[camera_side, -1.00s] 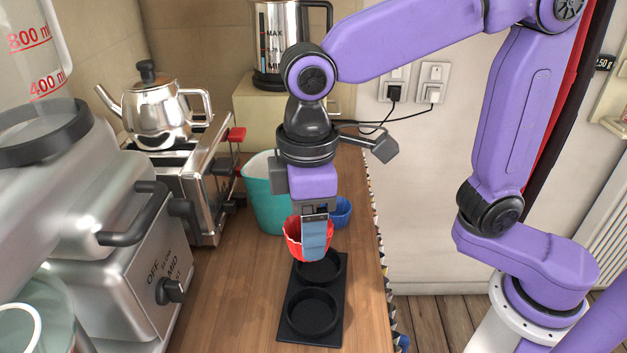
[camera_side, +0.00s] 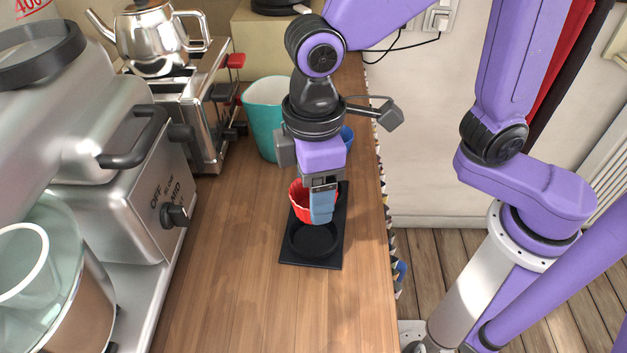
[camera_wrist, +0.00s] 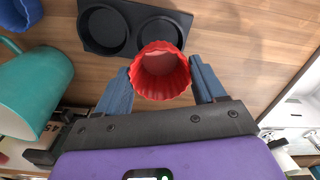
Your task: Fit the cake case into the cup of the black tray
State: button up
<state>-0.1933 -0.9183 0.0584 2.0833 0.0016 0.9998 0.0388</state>
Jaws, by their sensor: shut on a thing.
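The red fluted cake case (camera_side: 300,203) is held in my gripper (camera_side: 322,216). In the wrist view the case (camera_wrist: 161,72) sits between the two blue fingers of my gripper (camera_wrist: 163,78), its open mouth facing the camera. The black tray (camera_side: 292,256) lies on the wooden counter with two round cups. In the side view the case hides the tray's far cup, and the near cup (camera_side: 313,241) is empty. In the wrist view the tray (camera_wrist: 130,8) shows both cups empty, the case overlapping the edge of one. The height of the case above the tray is unclear.
A turquoise container (camera_side: 264,118) and a small blue cup (camera_side: 347,136) stand behind the tray. A toaster (camera_side: 205,120) and a steel appliance (camera_side: 130,185) line the left side. The counter's right edge runs close to the tray. The front of the counter is clear.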

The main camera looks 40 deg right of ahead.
jog(key=shift+f, duration=2.3)
notch_tip(320, 180, up, 6)
jog(key=shift+f, duration=3.3)
jog(key=shift+f, duration=0.15)
jog(key=shift+f, duration=1)
jog(key=shift+f, duration=0.25)
jog(key=o, duration=1.1)
